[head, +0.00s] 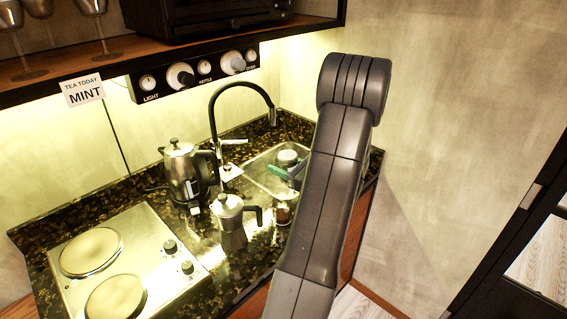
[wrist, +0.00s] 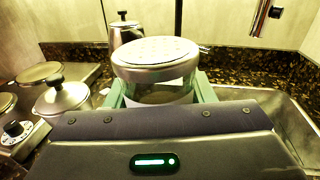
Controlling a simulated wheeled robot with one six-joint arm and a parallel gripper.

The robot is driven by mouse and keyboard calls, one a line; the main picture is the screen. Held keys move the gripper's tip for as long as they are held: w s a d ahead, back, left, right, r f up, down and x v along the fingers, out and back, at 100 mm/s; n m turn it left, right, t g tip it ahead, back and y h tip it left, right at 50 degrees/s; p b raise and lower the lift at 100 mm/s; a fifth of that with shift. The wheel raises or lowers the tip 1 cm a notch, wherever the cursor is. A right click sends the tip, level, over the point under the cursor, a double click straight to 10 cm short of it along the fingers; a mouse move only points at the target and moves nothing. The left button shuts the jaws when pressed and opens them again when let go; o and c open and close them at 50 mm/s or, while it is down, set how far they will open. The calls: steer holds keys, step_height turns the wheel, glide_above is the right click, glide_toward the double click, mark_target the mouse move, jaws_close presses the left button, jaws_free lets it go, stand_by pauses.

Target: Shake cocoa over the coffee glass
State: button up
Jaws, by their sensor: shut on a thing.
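The cocoa shaker (wrist: 155,52) has a round metal lid with small holes and a clear body with a pale label. It stands upright between the green fingers of my gripper (wrist: 160,98), which is shut on it. In the head view, the shaker (head: 288,157) and gripper (head: 286,171) show just left of my arm, in front of the sink area. A small glass with dark brown contents (head: 283,212), likely the coffee glass, stands on the counter below them in the picture, partly beside my arm. The wrist view does not show this glass.
A moka pot (head: 230,212) stands close left of the glass. A steel kettle (head: 183,175) is behind it. The hob (head: 125,262) lies at left. The sink (head: 256,178) and black faucet (head: 212,115) are at the back. A shelf (head: 110,62) overhangs upper left.

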steer(key=f+n, duration=0.1)
steer(key=n, duration=0.1)
steer(key=f+n, duration=0.1)
steer(key=w+d+f+n, duration=0.1)
steer(key=n, duration=0.1)
steer(key=shift+d+n+h, duration=0.1)
steer(key=shift+n+h, duration=0.2)
steer(key=shift+h, duration=0.1)
steer(key=shift+w+f+n+b, duration=0.15)
steer(key=shift+f+n+b, duration=0.25)
steer(key=shift+b, duration=0.4)
steer(key=n+b, duration=0.3)
steer(key=b, duration=0.1)
steer(key=n+h+b, duration=0.1)
steer(key=n+b, duration=0.2)
steer(key=b, duration=0.2)
steer(key=f+n+t+h+b, duration=0.1)
steer(key=n+b, duration=0.2)
steer(key=b, duration=0.2)
steer(key=shift+b, duration=0.35)
steer(key=shift+r, duration=0.15)
